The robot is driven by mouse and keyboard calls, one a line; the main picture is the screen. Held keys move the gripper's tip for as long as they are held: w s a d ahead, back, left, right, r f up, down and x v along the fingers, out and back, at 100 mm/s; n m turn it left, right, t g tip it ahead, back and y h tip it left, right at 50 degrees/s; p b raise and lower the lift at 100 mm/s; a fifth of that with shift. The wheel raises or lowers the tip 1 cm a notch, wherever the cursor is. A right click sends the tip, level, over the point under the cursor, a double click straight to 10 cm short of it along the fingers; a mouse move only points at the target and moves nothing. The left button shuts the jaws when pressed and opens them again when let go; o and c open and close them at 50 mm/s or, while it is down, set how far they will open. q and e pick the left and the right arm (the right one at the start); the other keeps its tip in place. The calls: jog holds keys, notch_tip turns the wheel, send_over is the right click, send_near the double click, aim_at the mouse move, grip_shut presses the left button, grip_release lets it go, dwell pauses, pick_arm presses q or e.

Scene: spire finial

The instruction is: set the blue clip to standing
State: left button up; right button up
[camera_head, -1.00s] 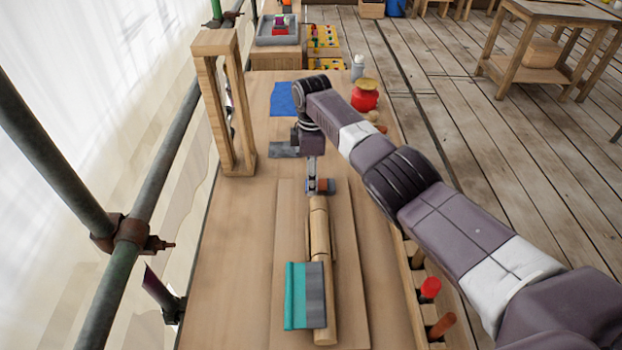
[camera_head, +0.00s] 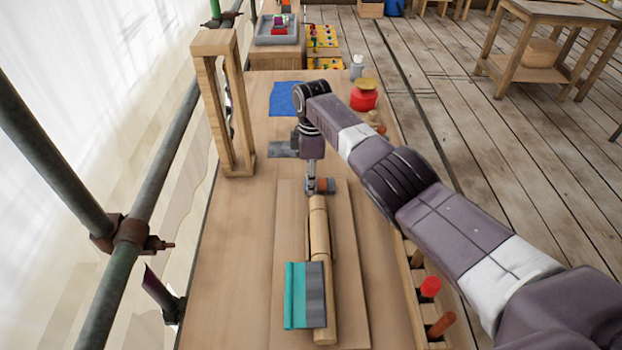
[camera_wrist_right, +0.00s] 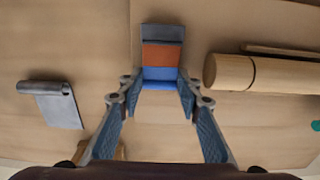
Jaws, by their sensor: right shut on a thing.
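The blue clip (camera_wrist_right: 160,73) is a small block with blue, orange and grey bands. In the right wrist view, its blue end sits between the fingertips of my right gripper (camera_wrist_right: 158,84), which is shut on it. In the head view the clip (camera_head: 325,185) is at the far end of the wooden board, just beyond the tip of the round wooden spindle (camera_head: 319,227). My right gripper (camera_head: 317,189) points down at it there. I cannot tell whether the clip touches the board. My left gripper is not in view.
A grey metal piece (camera_head: 284,150), a blue cloth (camera_head: 284,98) and a red jar (camera_head: 363,97) are farther back. A wooden frame (camera_head: 246,110) stands at left. The table's left front is clear.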

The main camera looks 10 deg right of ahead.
aim_at(319, 184)
jog(key=shift+d+r+y+p, duration=0.3)
jog(key=shift+r+y+p, duration=0.3)
jog(key=shift+y+p, duration=0.75)
jog(key=shift+d+r+t+y+p, duration=0.1)
jog(key=shift+d+t+y+p, duration=0.2)
jog(key=shift+p, duration=0.4)
jog(key=shift+s+d+r+t+y+b, duration=0.1)
jog(key=shift+t+y+b, duration=0.1)
jog(key=shift+y, duration=0.3)
jog(key=shift+d+t+y+b, duration=0.1)
jog(key=shift+y+b, duration=0.05)
jog(key=shift+y, duration=0.3)
jog(key=shift+d+r+y+b, duration=0.3)
jog(key=shift+y+b, duration=0.3)
jog(key=shift+y, duration=0.2)
jog(key=shift+s, duration=0.1)
jog(key=o, duration=1.2)
jog(key=shift+c, duration=0.2)
